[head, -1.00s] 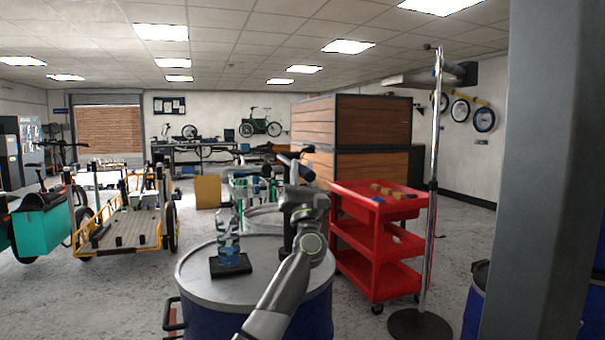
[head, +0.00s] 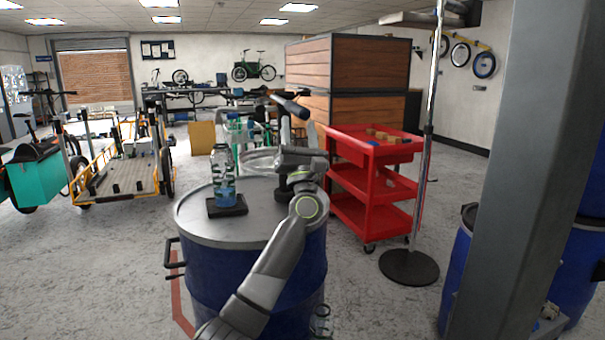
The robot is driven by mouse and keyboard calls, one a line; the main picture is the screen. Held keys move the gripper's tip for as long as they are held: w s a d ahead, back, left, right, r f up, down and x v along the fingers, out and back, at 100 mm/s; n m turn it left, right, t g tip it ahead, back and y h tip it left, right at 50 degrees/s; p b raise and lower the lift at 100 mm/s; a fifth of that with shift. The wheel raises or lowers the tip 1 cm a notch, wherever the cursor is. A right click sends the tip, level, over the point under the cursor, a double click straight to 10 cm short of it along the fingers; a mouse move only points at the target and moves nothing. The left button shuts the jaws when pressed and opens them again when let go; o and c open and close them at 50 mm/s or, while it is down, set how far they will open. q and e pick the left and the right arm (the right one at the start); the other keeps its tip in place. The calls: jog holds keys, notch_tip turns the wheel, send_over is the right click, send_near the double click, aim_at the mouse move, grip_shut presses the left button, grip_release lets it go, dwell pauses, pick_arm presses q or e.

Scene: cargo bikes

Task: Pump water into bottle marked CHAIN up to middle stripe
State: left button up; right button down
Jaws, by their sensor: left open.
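A clear bottle (head: 223,178) stands upright on a black pad (head: 238,210) on the grey lid of a blue drum (head: 255,268). Its lower part looks blue, as if holding water. Its label and stripes are too small to read. A dark pump handle (head: 288,105) rises above the drum, right of the bottle. My left gripper (head: 298,158) is open, below the handle and right of the bottle. It hides much of the pump body, and I cannot tell whether it touches it. My right gripper is out of view.
A red cart (head: 372,150) stands right of the drum, with a metal pole on a round base (head: 409,267) beside it. A grey pillar (head: 508,180) blocks the right.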

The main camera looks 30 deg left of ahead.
pick_arm(q)
jog(key=b+v, duration=0.1)
jog(key=v, duration=1.1)
jog(key=shift+s+f, duration=0.15)
jog(key=shift+f, duration=0.05)
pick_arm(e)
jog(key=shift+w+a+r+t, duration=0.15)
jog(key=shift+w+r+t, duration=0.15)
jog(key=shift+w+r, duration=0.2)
pick_arm(q)
jog(key=shift+d, duration=0.1)
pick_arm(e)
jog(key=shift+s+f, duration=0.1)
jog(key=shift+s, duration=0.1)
